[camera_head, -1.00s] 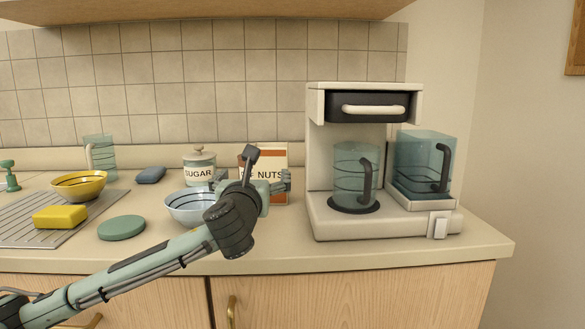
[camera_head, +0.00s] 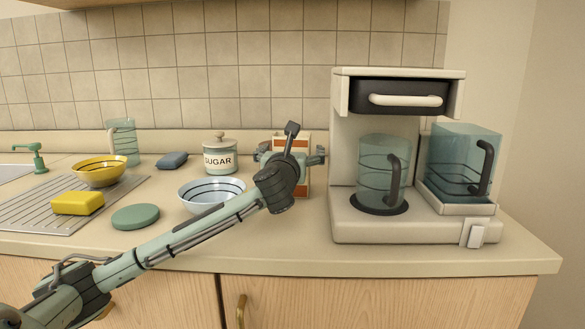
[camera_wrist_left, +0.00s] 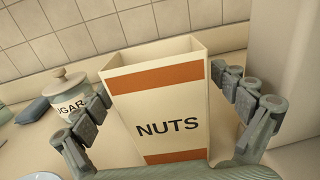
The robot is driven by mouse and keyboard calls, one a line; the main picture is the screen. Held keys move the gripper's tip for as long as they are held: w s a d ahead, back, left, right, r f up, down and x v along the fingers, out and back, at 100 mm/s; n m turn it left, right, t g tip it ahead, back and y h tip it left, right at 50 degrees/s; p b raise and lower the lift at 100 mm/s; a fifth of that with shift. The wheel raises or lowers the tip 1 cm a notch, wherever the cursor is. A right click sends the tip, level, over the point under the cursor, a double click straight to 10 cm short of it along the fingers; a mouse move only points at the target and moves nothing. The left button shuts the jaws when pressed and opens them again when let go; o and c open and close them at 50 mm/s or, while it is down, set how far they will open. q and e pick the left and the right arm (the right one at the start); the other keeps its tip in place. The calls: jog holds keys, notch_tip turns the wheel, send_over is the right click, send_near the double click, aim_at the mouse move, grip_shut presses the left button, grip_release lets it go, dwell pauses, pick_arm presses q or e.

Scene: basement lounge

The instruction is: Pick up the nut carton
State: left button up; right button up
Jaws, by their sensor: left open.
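The nut carton (camera_head: 304,180) is a tall cream box with orange bands. It stands on the counter, partly hidden behind my left gripper (camera_head: 290,157) in the head view. In the left wrist view the carton (camera_wrist_left: 165,110) fills the middle, with its top open and its "NUTS" label facing the camera. My left gripper (camera_wrist_left: 160,108) is open, with one finger on each side of the carton. A gap shows on the left; on the right, the finger looks close to the carton, and I cannot tell whether it touches. My right gripper is not in view.
A sugar jar (camera_head: 220,157) and a striped bowl (camera_head: 211,192) stand left of the carton. A coffee maker (camera_head: 345,222) stands to its right, near the gripper. A green disc (camera_head: 136,216) and yellow sponge (camera_head: 77,203) lie farther left. The counter front (camera_head: 270,235) is clear.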

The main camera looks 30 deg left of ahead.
pick_arm(q)
jog(key=c, duration=1.5)
jog(key=shift+r, duration=0.1)
